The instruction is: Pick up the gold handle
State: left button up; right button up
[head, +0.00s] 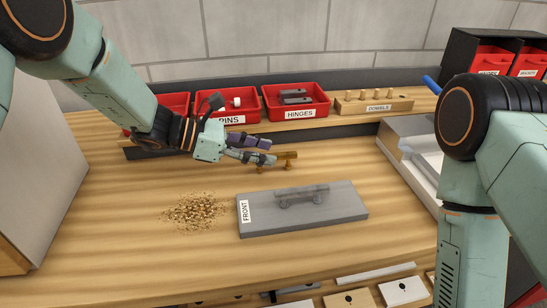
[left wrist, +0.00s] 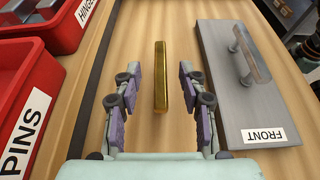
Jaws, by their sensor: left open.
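The gold handle (head: 287,160) stands on the wooden bench, just behind the grey board. In the left wrist view the gold handle (left wrist: 160,78) lies lengthwise between the two fingers, with a gap on each side. My left gripper (head: 268,150) is open and beside the handle's left end; it also shows in the left wrist view (left wrist: 160,100). I cannot tell whether a fingertip overlaps the handle's end. My right arm comes in at the right of the head view, but its gripper is out of the picture.
A grey board (head: 345,217) marked FRONT, with a grey handle (head: 302,195) on it, lies in front. Wood shavings (head: 195,212) are left of it. Red bins of pins (head: 232,119) and hinges (head: 298,113) and a dowel block (head: 375,107) stand behind.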

aim_at(276, 154)
pick_arm(q)
jog(key=x, duration=0.3)
jog(key=shift+d+f, duration=0.3)
jog(key=shift+f, duration=0.05)
jog(key=shift+s+r, duration=0.1)
jog(key=shift+r, duration=0.05)
jog(key=shift+w+d, duration=0.1)
jog(key=shift+w, duration=0.15)
jog(key=shift+c, duration=1.3)
jog(key=shift+s, duration=0.2)
jog(key=c, duration=0.6)
jog(key=shift+w, duration=0.1)
grip_shut()
